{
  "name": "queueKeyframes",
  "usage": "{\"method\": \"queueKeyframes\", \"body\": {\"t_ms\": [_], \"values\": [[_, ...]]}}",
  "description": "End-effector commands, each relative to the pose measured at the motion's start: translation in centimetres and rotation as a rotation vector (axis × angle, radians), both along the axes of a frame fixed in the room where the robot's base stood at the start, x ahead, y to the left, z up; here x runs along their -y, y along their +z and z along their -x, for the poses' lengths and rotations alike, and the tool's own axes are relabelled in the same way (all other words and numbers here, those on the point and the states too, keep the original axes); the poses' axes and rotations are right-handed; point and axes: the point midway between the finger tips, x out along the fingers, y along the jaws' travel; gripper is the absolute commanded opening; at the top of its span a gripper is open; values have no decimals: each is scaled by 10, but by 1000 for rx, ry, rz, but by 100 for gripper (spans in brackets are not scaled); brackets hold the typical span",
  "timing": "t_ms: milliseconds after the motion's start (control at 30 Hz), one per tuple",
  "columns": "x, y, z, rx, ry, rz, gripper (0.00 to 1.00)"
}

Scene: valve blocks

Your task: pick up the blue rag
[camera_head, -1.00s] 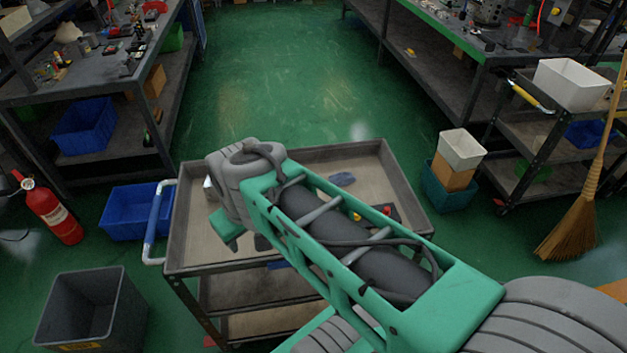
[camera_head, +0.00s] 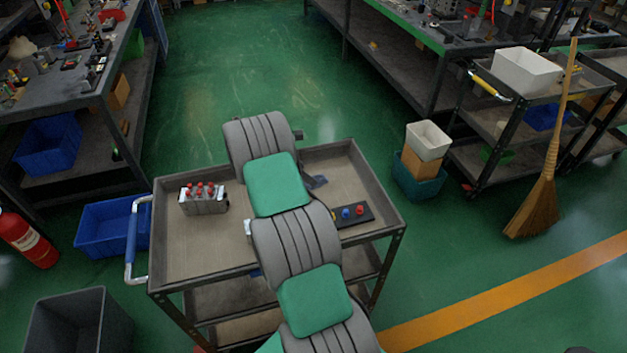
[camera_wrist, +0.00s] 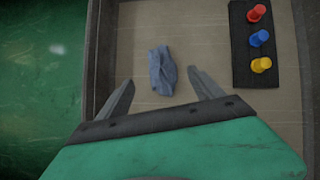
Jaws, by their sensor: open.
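The blue rag (camera_wrist: 162,71) lies crumpled on the cart's top tray, near the tray's edge in the wrist view. My gripper (camera_wrist: 160,88) is open above the tray. Its two fingers stand on either side of the rag in the wrist view, with the rag between and slightly beyond the tips. The height gap between them is hard to tell. In the head view my arm hides the gripper's fingers.
The cart (camera_head: 170,283) has raised tray rims. A black plate with red, blue and yellow knobs (camera_head: 352,214) lies right of my arm. A metal block with red tops (camera_head: 203,197) stands at the tray's left. Bare tray lies between.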

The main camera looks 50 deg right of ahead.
Motion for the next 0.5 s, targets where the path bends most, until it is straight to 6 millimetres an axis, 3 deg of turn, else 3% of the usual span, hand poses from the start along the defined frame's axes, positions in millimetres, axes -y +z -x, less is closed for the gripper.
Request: {"method": "queueKeyframes", "body": {"t_ms": [233, 500], "values": [[20, -35, 10, -2, -1, -3, 76], [24, -43, 10, 1, 1, -2, 76]]}}
